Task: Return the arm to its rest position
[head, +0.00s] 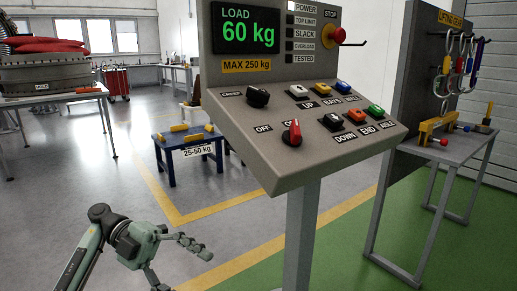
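My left arm (85,255) comes in at the bottom left, grey-green with dark joints. Its gripper (187,270) is over the grey floor, left of the control panel's post. The fingers are spread apart and nothing shows between them. The lower finger is partly cut off by the bottom edge. My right arm and gripper are not in view.
A control panel (236,92) with knobs and buttons reads 60 kg and stands close in front on a post (301,235). A lifting gear table (455,150) is at the right. A blue stand (163,147) and an engine-part table (20,101) are farther back. Floor around the gripper is clear.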

